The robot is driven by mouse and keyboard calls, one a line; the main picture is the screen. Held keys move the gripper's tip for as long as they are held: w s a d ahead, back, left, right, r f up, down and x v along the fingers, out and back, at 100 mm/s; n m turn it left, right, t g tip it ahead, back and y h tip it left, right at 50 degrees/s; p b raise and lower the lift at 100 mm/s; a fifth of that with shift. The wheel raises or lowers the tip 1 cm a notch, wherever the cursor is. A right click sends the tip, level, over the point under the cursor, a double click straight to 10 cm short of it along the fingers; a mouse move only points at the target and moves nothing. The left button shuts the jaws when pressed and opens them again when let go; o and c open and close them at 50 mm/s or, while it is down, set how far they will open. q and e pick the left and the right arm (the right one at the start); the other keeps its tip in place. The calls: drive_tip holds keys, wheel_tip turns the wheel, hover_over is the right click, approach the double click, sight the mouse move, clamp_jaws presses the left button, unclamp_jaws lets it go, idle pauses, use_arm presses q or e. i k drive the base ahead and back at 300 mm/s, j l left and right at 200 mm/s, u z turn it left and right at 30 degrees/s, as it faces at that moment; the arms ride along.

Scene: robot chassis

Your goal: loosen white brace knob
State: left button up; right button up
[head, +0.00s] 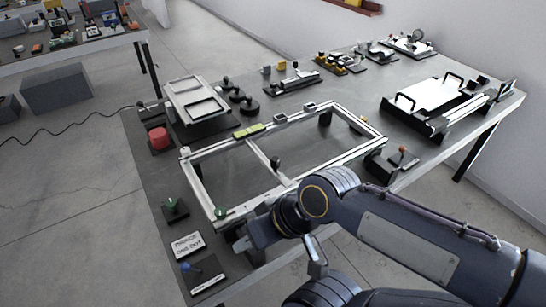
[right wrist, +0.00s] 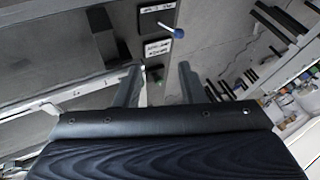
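A light metal frame (head: 335,110) lies on the dark workbench, with a pale brace bar (head: 262,154) across its middle. A small dark knob (head: 275,162) stands on the brace; I see no knob that is clearly white. My right gripper (head: 247,240) is at the frame's near left corner, away from the brace knob, and partly hidden by its own wrist. In the right wrist view its two fingers (right wrist: 158,82) are apart with nothing held between them. A green knob (head: 221,211) sits at that frame corner. I cannot make out my left gripper.
A blue-knobbed lever (head: 186,267) and a white label plate (head: 187,245) are near the bench's left edge. A red button (head: 158,138), grey trays (head: 195,98) and a handled white fixture (head: 432,93) stand farther back. The bench inside the frame is mostly clear.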

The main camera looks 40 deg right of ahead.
sight(185, 151)
drive_tip(key=z, duration=1.6)
drive_tip(key=k+j+u, duration=0.1)
drive_tip(key=j+u, duration=0.2)
drive_tip(key=u, duration=0.15)
drive_tip(key=j+u, duration=0.35)
drive_tip(key=u, duration=0.15)
drive_tip(key=j+u, duration=0.45)
drive_tip(key=i+l, duration=0.1)
drive_tip(key=i, duration=0.3)
